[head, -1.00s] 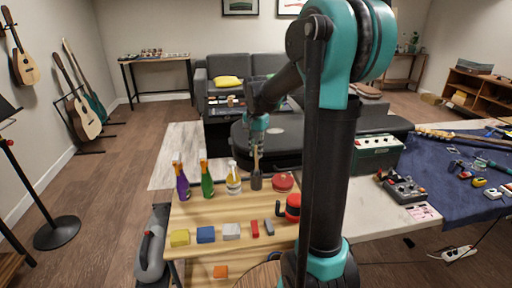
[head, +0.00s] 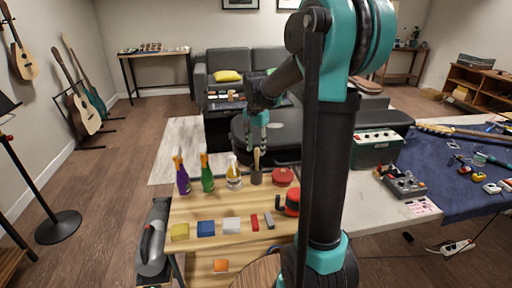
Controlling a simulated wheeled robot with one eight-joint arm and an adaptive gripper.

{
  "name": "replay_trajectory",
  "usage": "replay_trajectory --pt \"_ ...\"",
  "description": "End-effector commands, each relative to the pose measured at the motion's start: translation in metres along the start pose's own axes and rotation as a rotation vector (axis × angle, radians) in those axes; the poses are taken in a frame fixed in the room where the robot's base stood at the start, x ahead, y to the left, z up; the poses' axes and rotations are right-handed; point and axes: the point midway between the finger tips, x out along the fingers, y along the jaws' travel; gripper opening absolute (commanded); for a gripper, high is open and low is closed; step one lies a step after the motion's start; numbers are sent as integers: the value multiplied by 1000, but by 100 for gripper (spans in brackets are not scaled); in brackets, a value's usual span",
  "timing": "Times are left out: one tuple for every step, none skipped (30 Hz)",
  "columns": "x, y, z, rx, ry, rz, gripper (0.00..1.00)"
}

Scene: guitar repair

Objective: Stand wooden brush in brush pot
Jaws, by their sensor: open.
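The wooden brush (head: 257,158) stands upright in the dark brush pot (head: 256,177), near the back edge of the wooden table, between the clear spray bottle and the red round tin. Its handle sticks up above the pot's rim, and its lower end is hidden inside. My gripper (head: 257,140) is open above the brush. Its fingers are small in the head view, and a clear gap to the handle top is hard to judge.
Purple (head: 182,177), green (head: 207,175) and clear (head: 233,175) bottles stand left of the pot. A red tin (head: 283,176) is at its right. Colored blocks (head: 206,228) lie in front, beside a red mug-like thing (head: 291,202). The blue mat (head: 440,180) is at right.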

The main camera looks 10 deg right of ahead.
Motion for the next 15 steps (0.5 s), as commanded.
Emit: replay_trajectory --pt "-1 0 0 0 0 0 41" --pt "-3 0 0 0 0 0 41" --pt "-6 0 0 0 0 0 41" --pt "-9 0 0 0 0 0 41" --pt "-12 0 0 0 0 0 41" --pt "-18 0 0 0 0 0 41" --pt "-23 0 0 0 0 0 41" --pt "-29 0 0 0 0 0 41" --pt "-37 0 0 0 0 0 41" --pt "-43 0 0 0 0 0 41" --pt "-50 0 0 0 0 0 41" --pt "-58 0 0 0 0 0 41" --pt "-64 0 0 0 0 0 41" --pt "-70 0 0 0 0 0 41" --pt "-78 0 0 0 0 0 41"
